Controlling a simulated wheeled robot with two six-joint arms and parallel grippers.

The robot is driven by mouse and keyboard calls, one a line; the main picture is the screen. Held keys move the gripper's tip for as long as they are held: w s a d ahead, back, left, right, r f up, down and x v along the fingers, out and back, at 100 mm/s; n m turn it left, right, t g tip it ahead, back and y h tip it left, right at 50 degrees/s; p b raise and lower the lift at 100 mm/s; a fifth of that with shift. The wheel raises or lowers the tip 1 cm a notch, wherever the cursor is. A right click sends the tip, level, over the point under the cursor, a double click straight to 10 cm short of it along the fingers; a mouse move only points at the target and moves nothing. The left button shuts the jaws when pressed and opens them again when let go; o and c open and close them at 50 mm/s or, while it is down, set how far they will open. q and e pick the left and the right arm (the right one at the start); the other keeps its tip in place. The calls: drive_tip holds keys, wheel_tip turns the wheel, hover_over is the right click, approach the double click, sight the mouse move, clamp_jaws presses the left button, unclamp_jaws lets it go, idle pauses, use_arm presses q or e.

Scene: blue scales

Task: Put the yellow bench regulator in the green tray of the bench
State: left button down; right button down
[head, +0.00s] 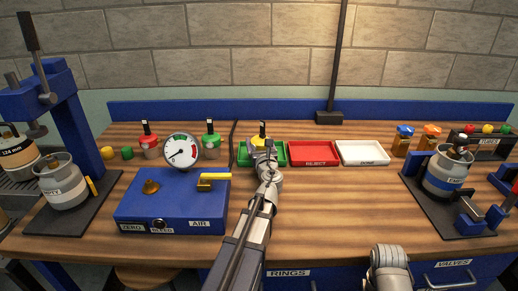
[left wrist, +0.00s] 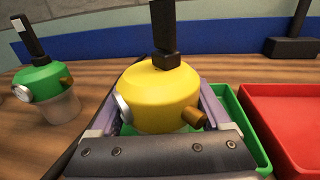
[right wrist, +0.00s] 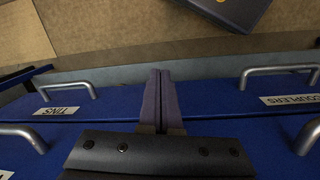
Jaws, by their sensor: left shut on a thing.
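The yellow bench regulator (left wrist: 158,95) has a black stem on top, a silver gauge on its left and a brass fitting. It also shows in the head view (head: 260,141), partly hidden by my gripper. My left gripper (head: 263,153) is shut on it, one finger on each side. The regulator is upright at the green tray (head: 243,158); I cannot tell whether its base touches the tray floor. In the left wrist view the green tray (left wrist: 244,130) shows to the right of and behind the fingers. My right gripper (right wrist: 160,100) is shut and empty, in front of the blue drawers.
A red REJECT tray (head: 315,163) and a white tray (head: 362,153) stand right of the green one. Red (head: 149,139) and green (head: 211,140) regulators stand to the left. A blue test box with a gauge (head: 172,205) is at front left. The bench middle right is clear.

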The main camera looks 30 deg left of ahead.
use_arm(q)
drive_tip(key=shift+f, duration=0.15)
unclamp_jaws()
